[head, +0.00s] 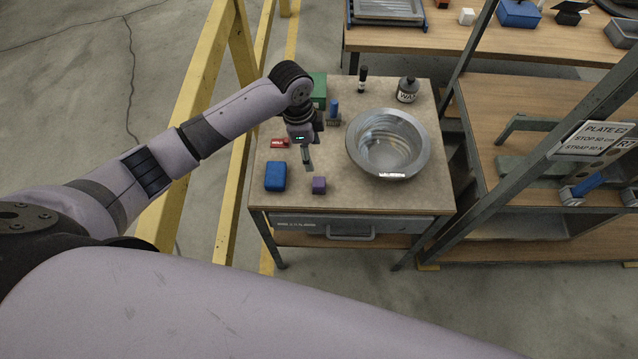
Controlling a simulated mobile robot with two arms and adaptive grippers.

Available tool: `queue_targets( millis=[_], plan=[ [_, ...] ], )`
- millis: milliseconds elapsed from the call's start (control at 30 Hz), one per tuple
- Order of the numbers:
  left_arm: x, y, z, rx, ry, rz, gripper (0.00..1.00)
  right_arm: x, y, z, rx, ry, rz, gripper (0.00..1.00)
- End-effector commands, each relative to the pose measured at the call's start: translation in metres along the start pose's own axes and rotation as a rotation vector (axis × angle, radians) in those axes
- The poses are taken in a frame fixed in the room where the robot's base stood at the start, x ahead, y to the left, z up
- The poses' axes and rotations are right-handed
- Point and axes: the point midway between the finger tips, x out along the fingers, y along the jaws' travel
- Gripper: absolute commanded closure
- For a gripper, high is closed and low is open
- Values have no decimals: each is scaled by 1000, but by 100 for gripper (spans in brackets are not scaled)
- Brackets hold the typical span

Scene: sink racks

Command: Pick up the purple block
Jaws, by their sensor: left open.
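The purple block (319,185) sits on the small workbench top (400,195), near its front edge and left of centre. My left gripper (308,165) points down over the bench, just behind and slightly left of the purple block. It is open and does not hold the block. Whether its fingertips touch the bench top cannot be told from this view. My right gripper does not show.
A blue box (275,176) lies left of the purple block. A metal bowl (388,143) stands to the right. A yellow rail (200,90) runs along the left.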

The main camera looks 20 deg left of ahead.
Motion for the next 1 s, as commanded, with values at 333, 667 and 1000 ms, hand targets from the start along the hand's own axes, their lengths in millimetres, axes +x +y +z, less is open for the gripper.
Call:
queue_targets(
  millis=[333, 667, 1000],
  plan=[
    [48, -4, 3, 4, -7, 7, 43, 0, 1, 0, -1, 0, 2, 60],
    [104, -5, 3, 6, -5, 0, 43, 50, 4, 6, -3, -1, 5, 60],
    [120, -5, 2, 5, -5, 0, 43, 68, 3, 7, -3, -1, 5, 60]
  ],
)
